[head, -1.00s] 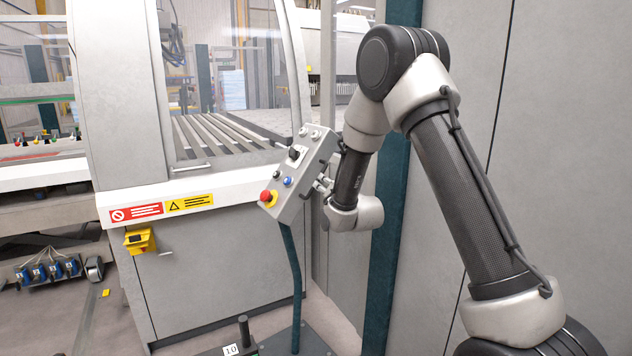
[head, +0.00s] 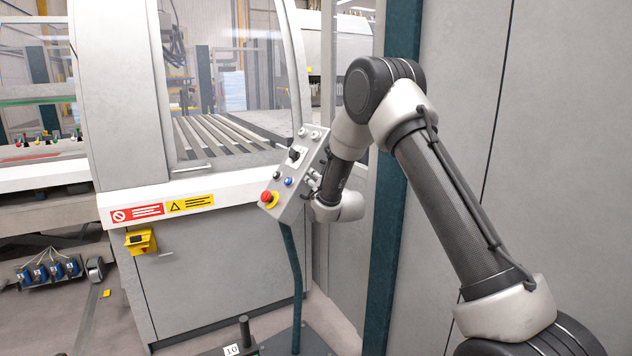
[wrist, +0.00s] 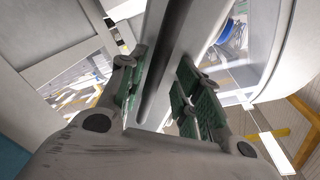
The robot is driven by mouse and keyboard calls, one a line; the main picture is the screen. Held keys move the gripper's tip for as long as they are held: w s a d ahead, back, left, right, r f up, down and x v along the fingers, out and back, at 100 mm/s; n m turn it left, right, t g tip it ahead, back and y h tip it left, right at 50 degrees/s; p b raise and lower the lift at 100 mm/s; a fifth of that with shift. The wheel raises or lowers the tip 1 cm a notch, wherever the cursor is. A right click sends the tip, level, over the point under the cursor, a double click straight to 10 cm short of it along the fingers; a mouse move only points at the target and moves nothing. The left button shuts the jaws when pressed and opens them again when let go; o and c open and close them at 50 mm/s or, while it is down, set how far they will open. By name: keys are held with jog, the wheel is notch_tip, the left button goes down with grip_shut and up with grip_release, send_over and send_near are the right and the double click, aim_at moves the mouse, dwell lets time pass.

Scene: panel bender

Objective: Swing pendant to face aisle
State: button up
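The pendant (head: 297,180) is a grey tilted box with a red stop button on yellow, a blue button and a black switch. It sits on a bent teal post (head: 292,270) in front of the machine, its button face turned left and toward me. My gripper (head: 314,184) is at its right side, partly hidden by the box and my wrist. In the wrist view my gripper (wrist: 163,68) has its green-padded fingers apart, with a dark bar (wrist: 158,75), seemingly the pendant's handle, between them. Gaps seem to show beside the bar; contact is unclear.
The grey machine (head: 220,265) with a clear window stands just behind the pendant. A teal upright (head: 385,230) and grey panels (head: 455,60) are close on the right. A low base with a number tag (head: 232,350) lies below. Open floor (head: 105,325) shows at lower left.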

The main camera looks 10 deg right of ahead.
grip_shut()
